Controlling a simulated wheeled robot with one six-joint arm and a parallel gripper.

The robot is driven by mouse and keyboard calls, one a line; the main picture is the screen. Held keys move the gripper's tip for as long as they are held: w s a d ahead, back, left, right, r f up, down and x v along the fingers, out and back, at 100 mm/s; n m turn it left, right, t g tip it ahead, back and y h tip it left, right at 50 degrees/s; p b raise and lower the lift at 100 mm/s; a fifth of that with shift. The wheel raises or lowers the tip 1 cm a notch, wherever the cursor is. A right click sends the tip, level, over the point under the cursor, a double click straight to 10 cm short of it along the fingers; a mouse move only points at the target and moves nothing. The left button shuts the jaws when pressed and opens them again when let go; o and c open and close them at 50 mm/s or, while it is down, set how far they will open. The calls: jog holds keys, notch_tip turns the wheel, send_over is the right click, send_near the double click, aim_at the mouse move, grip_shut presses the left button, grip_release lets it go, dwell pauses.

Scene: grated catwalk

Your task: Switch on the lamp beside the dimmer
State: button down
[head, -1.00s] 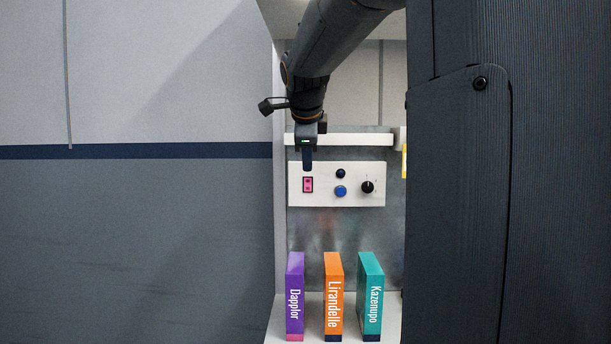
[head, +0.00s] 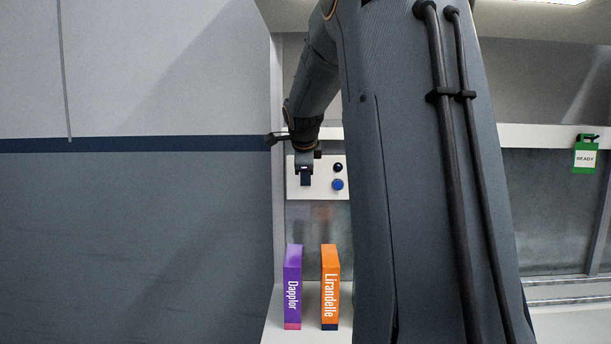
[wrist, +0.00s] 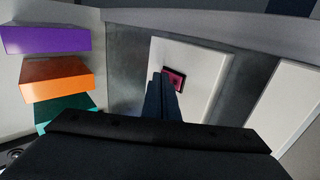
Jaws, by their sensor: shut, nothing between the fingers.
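The white control panel (head: 325,188) is on the back wall of the alcove. It bears a small dark round piece (head: 338,167) and a larger blue round piece (head: 338,184). The dimmer dial is hidden behind my arm in the head view. My gripper (head: 306,181) is shut and empty in front of the panel's left part. In the wrist view its fingertips (wrist: 161,80) are right at the pink rocker switch (wrist: 177,81), which it covers in the head view. I cannot tell whether they touch. No lit lamp is visible.
A purple box (head: 293,285) and an orange box (head: 330,285) stand on the shelf below the panel. A teal box (wrist: 62,110) shows in the wrist view. A green READY tag (head: 585,155) hangs at the right. The alcove's side wall is close left of my gripper.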

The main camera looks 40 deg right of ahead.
dwell(0.4)
jog(key=shift+w+d+f+b, duration=0.15)
jog(key=shift+f+b, duration=0.15)
jog(key=shift+b, duration=0.9)
jog(key=shift+t+b, duration=0.3)
jog(key=shift+b, duration=0.2)
jog(key=h+b, duration=0.1)
jog(key=b, duration=0.3)
jog(key=shift+w+f+t+b, duration=0.1)
jog(key=shift+t+b, duration=0.3)
jog(key=shift+f+b, duration=0.1)
jog(key=shift+b, duration=0.6)
jog(key=s+a+r+b, duration=0.3)
jog(key=s+a+r, duration=0.2)
jog(key=s, duration=0.5)
jog(key=a, duration=0.2)
jog(key=shift+a+r, duration=0.25)
jog(key=shift+a, duration=0.1)
